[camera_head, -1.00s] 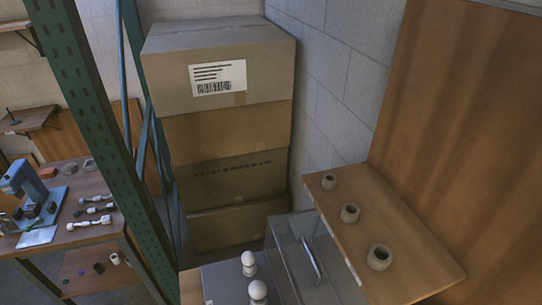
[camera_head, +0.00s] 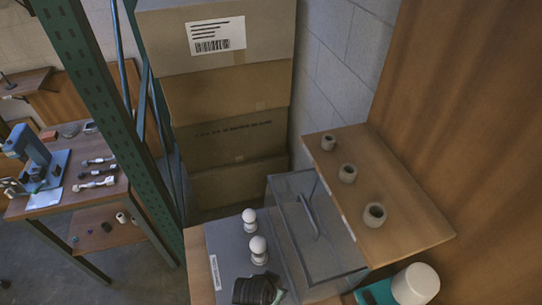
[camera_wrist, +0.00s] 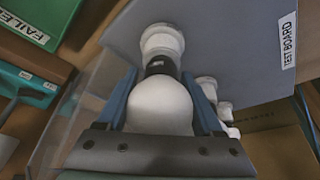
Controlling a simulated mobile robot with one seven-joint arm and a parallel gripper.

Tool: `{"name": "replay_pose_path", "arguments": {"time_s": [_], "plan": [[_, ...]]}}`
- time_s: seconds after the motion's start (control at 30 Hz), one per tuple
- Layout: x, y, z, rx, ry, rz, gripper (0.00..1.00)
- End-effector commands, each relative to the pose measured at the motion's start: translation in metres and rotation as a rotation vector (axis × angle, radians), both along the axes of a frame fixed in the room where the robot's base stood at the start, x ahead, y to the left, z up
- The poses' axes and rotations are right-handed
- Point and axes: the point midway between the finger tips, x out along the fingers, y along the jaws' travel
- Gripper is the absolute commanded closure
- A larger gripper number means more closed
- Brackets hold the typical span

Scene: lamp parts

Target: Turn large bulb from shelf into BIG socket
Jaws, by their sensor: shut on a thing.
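In the wrist view my gripper (camera_wrist: 158,78) has its blue fingers on either side of the large white bulb (camera_wrist: 160,108) and is shut on it. A black band shows at the bulb's far end, in line with a white socket (camera_wrist: 162,42) on the grey test board (camera_wrist: 225,55). I cannot tell how far the bulb's base is inside this socket. In the head view my dark gripper (camera_head: 257,290) is at the bottom edge over the test board (camera_head: 225,245), and it hides the bulb and socket. The wooden shelf (camera_head: 415,225) is to the right.
Two smaller white bulbs (camera_head: 249,217) (camera_head: 259,246) stand upright on the board beyond my gripper. A clear box (camera_head: 312,235) with a handle lies between board and shelf. Three grey ring holders (camera_head: 374,214) on the shelf look empty. A green FAILED bin (camera_wrist: 40,25) is at upper left.

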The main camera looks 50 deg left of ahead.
Motion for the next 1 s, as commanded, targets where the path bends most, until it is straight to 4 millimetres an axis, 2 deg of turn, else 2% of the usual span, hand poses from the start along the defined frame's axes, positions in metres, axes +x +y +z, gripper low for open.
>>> {"name": "replay_pose_path", "arguments": {"time_s": [0.03,0.37,0.8,1.0], "plan": [[-0.0037,-0.0033,-0.0047,-0.009,0.011,-0.008,0.72],[-0.0041,-0.0038,-0.0052,-0.010,0.013,-0.031,0.72],[-0.0029,-0.0074,-0.0074,-0.010,0.010,-0.480,0.72],[-0.0037,-0.0095,-0.0067,-0.012,0.011,-0.607,0.72]]}}
